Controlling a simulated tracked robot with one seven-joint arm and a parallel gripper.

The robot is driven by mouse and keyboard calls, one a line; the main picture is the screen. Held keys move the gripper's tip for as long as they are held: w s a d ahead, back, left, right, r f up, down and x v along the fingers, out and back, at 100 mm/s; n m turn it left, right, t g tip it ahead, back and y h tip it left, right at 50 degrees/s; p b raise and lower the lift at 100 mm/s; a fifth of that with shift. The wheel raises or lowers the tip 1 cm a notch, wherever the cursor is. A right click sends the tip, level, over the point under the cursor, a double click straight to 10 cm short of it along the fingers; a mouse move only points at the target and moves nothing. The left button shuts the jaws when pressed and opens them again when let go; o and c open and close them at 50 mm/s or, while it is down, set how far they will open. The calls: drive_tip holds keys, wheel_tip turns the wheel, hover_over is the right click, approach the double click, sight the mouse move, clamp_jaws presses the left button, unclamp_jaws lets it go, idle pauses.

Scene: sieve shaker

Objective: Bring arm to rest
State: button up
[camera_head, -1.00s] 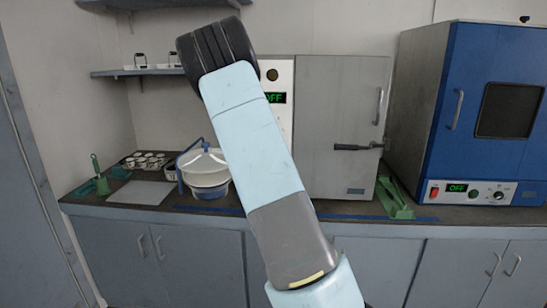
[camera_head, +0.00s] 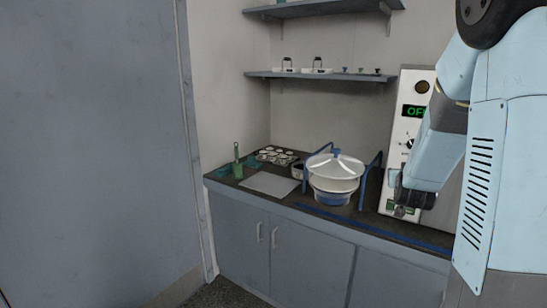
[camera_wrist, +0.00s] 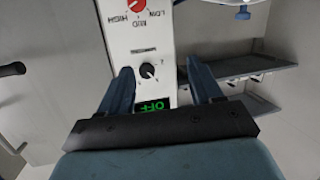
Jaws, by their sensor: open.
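My gripper (camera_wrist: 163,90) is open and empty in the wrist view, its two fingers apart in front of a white control panel. The panel (camera_wrist: 140,40) carries a red knob (camera_wrist: 137,5), a black knob (camera_wrist: 147,70) and a green OFF display (camera_wrist: 152,106). In the head view my folded arm fills the right side, and its dark end (camera_head: 405,195) hangs in front of the lower part of the panel (camera_head: 397,150). The fingers are hard to make out there. I cannot tell whether anything touches.
The sieve shaker (camera_head: 335,180), with white bowl and blue frame, stands on the dark counter left of my arm. A green scoop (camera_head: 238,160), a grey mat (camera_head: 270,184) and a cup tray (camera_head: 275,155) lie further left. A shelf (camera_head: 320,77) hangs above. A grey wall (camera_head: 90,140) is at left.

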drive_tip(key=s+a+r+n+g+y, duration=0.1)
drive_tip(key=s+a, duration=0.4)
drive_tip(key=s, duration=0.5)
drive_tip(key=s+a+r+n+g+y, duration=0.1)
drive_tip(key=s+a+r+g, duration=0.3)
drive_tip(key=s, duration=0.7)
drive_tip(key=s+a+r+n+g+y, duration=0.1)
drive_tip(key=s+a+r+g+y, duration=0.1)
drive_tip(key=s+a, duration=0.5)
drive_tip(key=s+g+y, duration=0.1)
drive_tip(key=s+g, duration=0.1)
drive_tip(key=s, duration=0.2)
drive_tip(key=shift+r+y, duration=0.3)
